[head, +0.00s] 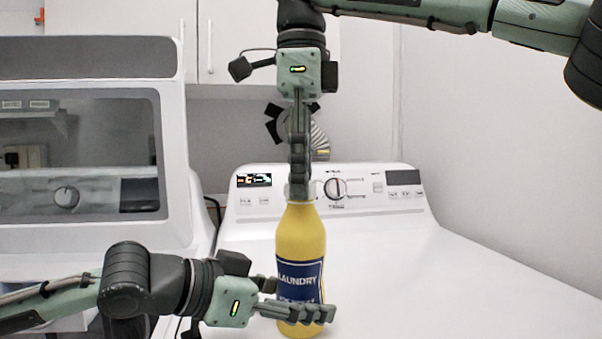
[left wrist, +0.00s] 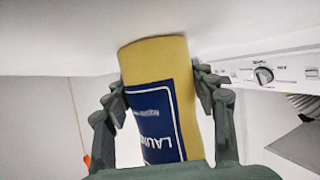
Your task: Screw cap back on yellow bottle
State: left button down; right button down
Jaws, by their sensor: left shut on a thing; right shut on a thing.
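The yellow bottle (head: 301,240) with a blue laundry label stands upright on the white washer top in the head view. It also shows in the left wrist view (left wrist: 160,62), where the picture is upside down. My left gripper (head: 318,312) is shut around the lower part of the bottle, with a finger on each side. My right gripper (head: 299,185) points straight down from above and is shut on the pale cap (head: 291,191) at the bottle's mouth. The fingers hide much of the cap, so I cannot tell whether it is threaded on.
The washer's control panel (head: 385,190) with a round knob stands behind the bottle. Another white machine (head: 75,225) with a dark window is at the left. The washer top (head: 440,290) is clear to the right of the bottle, up to the wall.

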jog(key=m, duration=0.4)
jog(key=shift+m, duration=0.4)
jog(key=m, duration=0.4)
jog(key=c, duration=1.1)
grip_release()
jog(key=shift+o, duration=0.2)
jog(key=shift+r, duration=2.25)
jog(key=shift+c, duration=0.4)
